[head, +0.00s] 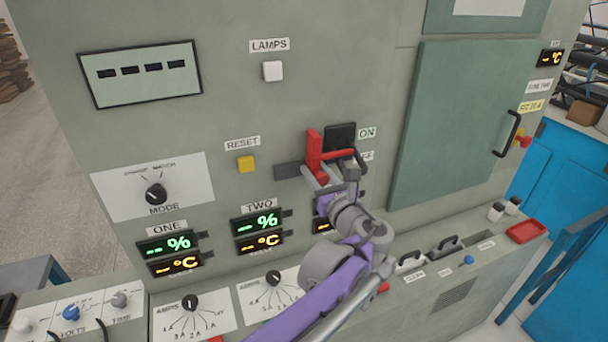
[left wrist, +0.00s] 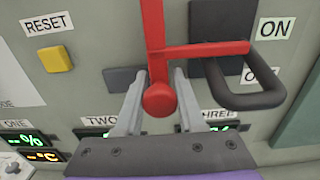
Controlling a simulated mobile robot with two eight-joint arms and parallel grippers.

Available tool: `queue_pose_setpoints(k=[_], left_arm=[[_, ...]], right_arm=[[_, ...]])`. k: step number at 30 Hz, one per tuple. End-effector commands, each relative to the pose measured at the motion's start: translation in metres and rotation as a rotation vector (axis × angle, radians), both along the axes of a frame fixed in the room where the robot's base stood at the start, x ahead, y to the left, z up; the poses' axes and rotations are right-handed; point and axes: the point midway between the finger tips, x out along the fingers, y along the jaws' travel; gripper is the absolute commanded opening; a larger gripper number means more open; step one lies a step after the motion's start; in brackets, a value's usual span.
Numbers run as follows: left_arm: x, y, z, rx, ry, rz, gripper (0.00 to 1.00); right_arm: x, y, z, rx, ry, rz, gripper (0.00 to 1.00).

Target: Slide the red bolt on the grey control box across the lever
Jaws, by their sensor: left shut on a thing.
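The red bolt (head: 314,152) is on the front of the grey control box (head: 330,60), with an upright red part and a red bar running right. It also shows in the left wrist view (left wrist: 205,50), with a round red knob (left wrist: 160,99) at its lower end. The bar's right end meets the dark lever handle (left wrist: 245,101) in the picture; whether it lies fully across cannot be told. The lever also shows in the head view (head: 354,163), partly hidden. My left gripper (head: 322,184) is shut on the bolt's knob, one finger each side. My right gripper is not in view.
A dark plate (head: 340,136) is behind the bar, beside the ON label (head: 367,133). A dark grey block (head: 289,171) is just left of the bolt. A yellow RESET button (head: 246,164) is further left. A green door (head: 450,120) is at right. The sloping panel below carries knobs and handles.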

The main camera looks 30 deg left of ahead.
Motion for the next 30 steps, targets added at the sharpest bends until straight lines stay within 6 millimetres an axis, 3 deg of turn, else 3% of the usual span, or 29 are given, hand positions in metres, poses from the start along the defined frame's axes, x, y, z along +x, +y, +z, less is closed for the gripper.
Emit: queue_pose_setpoints(k=[7,8,12,24,30], left_arm=[[0.003,-0.003,0.0,0.0,0.0,-0.011,0.0],[0.003,-0.003,0.0,0.0,0.0,-0.011,0.4],[0.003,-0.003,0.001,0.0,0.0,-0.01,0.66],[0.001,-0.003,0.0,0.0,0.0,-0.008,0.68],[-0.015,-0.023,-0.001,-0.001,0.001,-0.011,0.68]], right_arm=[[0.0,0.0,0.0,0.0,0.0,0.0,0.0],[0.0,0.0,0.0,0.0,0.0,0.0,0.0],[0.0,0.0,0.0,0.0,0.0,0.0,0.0],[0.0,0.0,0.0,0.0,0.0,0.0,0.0],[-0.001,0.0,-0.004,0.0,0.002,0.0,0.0]])
